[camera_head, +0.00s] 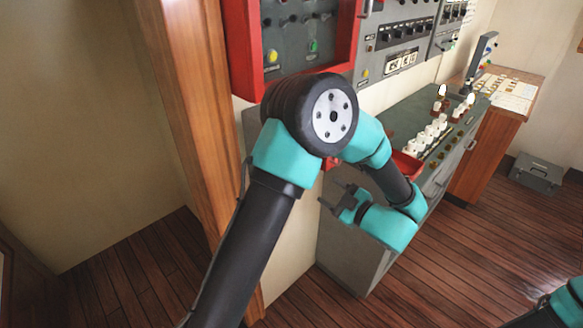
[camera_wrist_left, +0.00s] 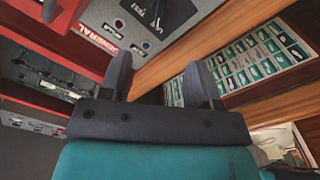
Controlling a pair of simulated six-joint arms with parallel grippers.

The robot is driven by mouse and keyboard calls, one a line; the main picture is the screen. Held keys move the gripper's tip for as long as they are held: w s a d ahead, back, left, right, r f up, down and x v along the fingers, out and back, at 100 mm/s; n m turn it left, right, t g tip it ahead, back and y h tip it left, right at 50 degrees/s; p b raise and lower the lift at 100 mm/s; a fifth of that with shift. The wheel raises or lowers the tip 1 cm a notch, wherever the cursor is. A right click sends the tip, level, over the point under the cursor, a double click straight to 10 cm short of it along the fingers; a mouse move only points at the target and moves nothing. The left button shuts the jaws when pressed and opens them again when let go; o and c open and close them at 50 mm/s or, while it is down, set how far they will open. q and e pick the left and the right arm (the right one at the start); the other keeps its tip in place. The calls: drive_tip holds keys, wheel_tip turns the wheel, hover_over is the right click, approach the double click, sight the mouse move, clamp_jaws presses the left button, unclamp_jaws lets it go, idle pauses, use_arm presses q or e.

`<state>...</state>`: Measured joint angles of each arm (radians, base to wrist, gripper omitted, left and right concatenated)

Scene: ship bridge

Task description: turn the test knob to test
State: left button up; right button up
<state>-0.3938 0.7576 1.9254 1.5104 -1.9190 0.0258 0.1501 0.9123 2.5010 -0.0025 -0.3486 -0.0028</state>
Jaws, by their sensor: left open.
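My left gripper (camera_head: 337,194) is open and empty beside the console's near side, below the red-framed panel (camera_head: 240,45). In the left wrist view its two dark fingers (camera_wrist_left: 160,76) stand apart with nothing between them. The grey panel inside the red frame carries a yellow button (camera_head: 272,56), a green button (camera_head: 313,46) and small dark controls at its top. I cannot tell which control is the test knob. My right gripper is out of view.
A grey console (camera_head: 350,245) with white levers (camera_head: 432,132) stands behind my left arm. A wooden post (camera_head: 190,90) rises left of the red frame. A grey box (camera_head: 537,173) sits on the floor at right. The wooden floor (camera_head: 480,250) in front is clear.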

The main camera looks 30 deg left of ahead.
use_arm(q)
drive_tip(key=x, duration=1.5)
drive_tip(key=shift+a, duration=0.25)
drive_tip(key=c, duration=0.9)
drive_tip(key=shift+m, duration=0.3)
drive_tip(key=m, duration=0.6)
drive_tip(key=shift+s+f, duration=0.1)
drive_tip(key=shift+s, duration=0.05)
drive_tip(key=m, duration=0.3)
drive_tip(key=shift+s+m, duration=0.1)
drive_tip(key=shift+m, duration=2)
